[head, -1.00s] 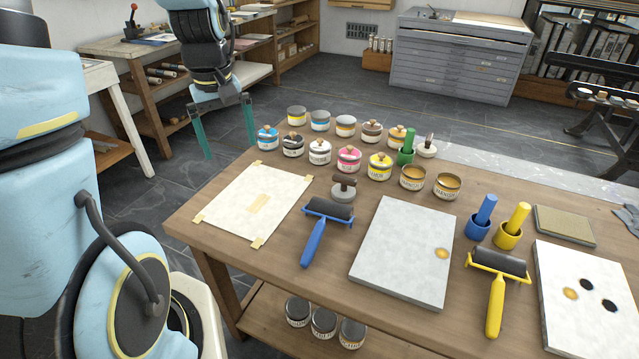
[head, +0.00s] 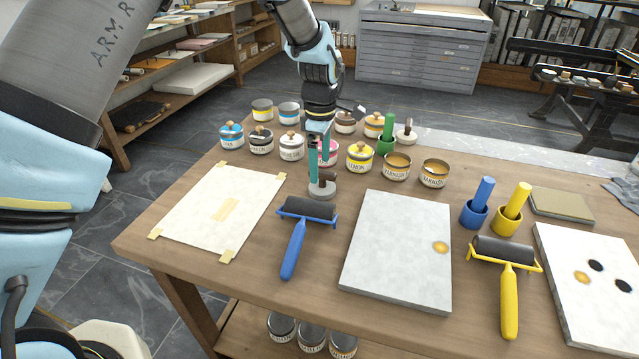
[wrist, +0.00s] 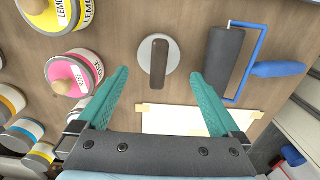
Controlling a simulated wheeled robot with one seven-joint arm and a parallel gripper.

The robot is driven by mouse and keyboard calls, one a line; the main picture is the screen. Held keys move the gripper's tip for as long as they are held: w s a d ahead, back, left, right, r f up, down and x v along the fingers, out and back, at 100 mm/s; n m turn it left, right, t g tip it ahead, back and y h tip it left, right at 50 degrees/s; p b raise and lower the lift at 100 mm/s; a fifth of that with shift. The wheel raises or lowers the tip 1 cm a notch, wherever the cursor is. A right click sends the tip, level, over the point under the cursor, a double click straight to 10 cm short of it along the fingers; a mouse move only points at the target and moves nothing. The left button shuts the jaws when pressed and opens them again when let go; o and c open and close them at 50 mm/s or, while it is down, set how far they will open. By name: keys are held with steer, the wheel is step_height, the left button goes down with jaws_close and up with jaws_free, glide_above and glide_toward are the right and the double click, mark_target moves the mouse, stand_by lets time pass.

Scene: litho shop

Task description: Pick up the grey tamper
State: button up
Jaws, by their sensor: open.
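The grey tamper (head: 322,190) stands on the wooden table behind the blue roller, a round grey disc with a dark brown handle on top. In the wrist view the tamper (wrist: 158,64) lies ahead of the fingertips, centred between them, with its bar handle running along the picture's height. My gripper (head: 321,160) is above the tamper, fingers pointing down, and partly hides it in the head view. In the wrist view my gripper (wrist: 160,85) is open, its two teal fingers wide apart with nothing between them.
A blue roller (head: 307,209) lies close in front of the tamper. A pink-labelled jar (wrist: 75,73) and a yellow-labelled jar (head: 359,157) stand close by. Taped paper (head: 195,210) lies to the left, and a grey slab (head: 395,270) to the right.

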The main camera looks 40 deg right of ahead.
mark_target(322, 186)
steer(key=shift+s+d+f+p, duration=0.15)
steer(key=shift+f+p, duration=0.4)
steer(key=shift+f, duration=1.1)
steer(key=shift+d+f+p, duration=0.1)
steer(key=shift+f+p, duration=0.45)
steer(key=shift+f, duration=1.05)
steer(key=c, duration=1.4)
steer(key=shift+r+b, duration=1.25)
steer(key=shift+r, duration=3.8)
